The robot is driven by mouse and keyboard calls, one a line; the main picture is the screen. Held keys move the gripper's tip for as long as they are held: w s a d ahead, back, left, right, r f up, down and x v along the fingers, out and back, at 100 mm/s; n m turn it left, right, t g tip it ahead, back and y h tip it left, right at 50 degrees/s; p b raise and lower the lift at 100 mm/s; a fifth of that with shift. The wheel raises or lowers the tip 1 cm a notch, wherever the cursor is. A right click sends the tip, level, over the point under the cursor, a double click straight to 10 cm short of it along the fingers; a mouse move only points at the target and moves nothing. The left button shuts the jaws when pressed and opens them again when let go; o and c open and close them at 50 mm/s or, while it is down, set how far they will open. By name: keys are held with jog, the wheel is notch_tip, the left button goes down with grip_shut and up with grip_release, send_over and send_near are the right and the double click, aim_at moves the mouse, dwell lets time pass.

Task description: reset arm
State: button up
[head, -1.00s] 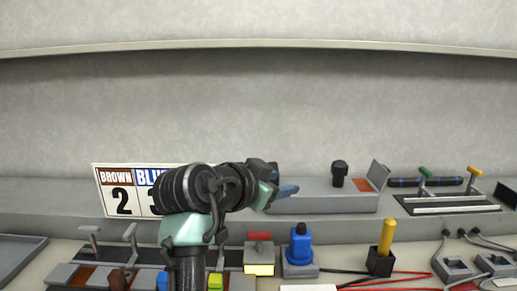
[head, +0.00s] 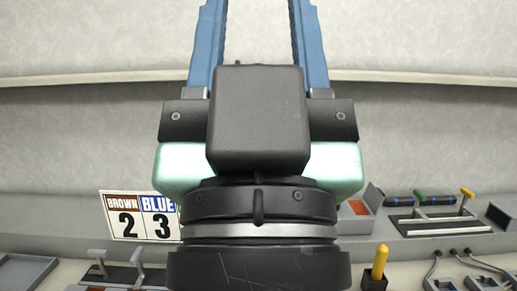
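My gripper (head: 258,20) fills the middle of the head view, close to the camera and pointing up. Its two blue fingers stand wide apart with bare wall between them, and their tips run out of the top of the frame. Nothing shows between the visible parts of the fingers. The gripper's dark and mint-green body hides the middle of the station behind it.
A sign (head: 141,216) reading BROWN 2, BLUE 3 stands at left on a grey ledge (head: 410,247). Grey levers (head: 98,262) are at lower left. A yellow peg (head: 380,262) in a black block and a rack with green and yellow handles (head: 437,215) are at right.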

notch_tip(320, 180, up, 13)
jog(key=p, duration=1)
jog(key=shift+p, duration=0.4)
dwell(0.9)
